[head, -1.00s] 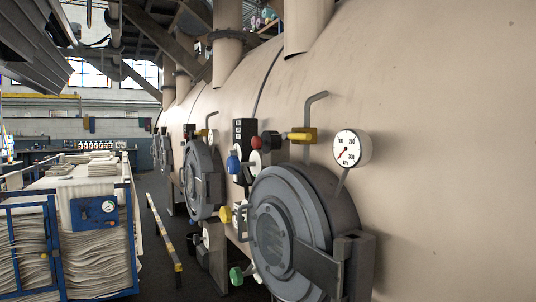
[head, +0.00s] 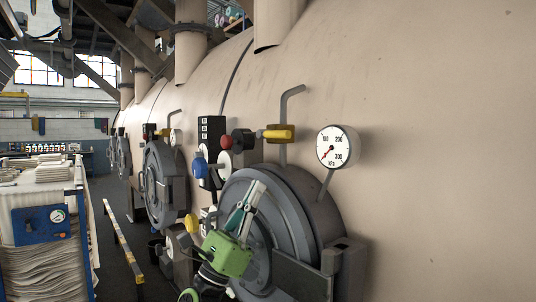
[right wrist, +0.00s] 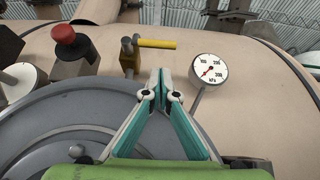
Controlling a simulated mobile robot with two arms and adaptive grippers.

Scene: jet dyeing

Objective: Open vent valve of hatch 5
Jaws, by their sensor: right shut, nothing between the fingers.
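The nearest round grey hatch (head: 325,220) is closed on the beige vessel; I see no hatch number on it. Above it a bent pipe carries a valve with a yellow handle (head: 280,134), lying roughly level. The handle (right wrist: 157,44) and its brass-coloured body (right wrist: 128,58) also show in the right wrist view. My right gripper (head: 258,188) is shut and empty in front of the hatch, below the valve and apart from it. In the right wrist view its fingertips (right wrist: 161,78) meet below the handle. My left gripper is not in view.
A pressure gauge (head: 337,147) stands right of the valve, its needle low. A red knob (head: 226,142) and a blue knob (head: 199,165) sit to the left. A blue cart with stacked cloth (head: 42,222) stands at the left. Dark floor lies between cart and vessel.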

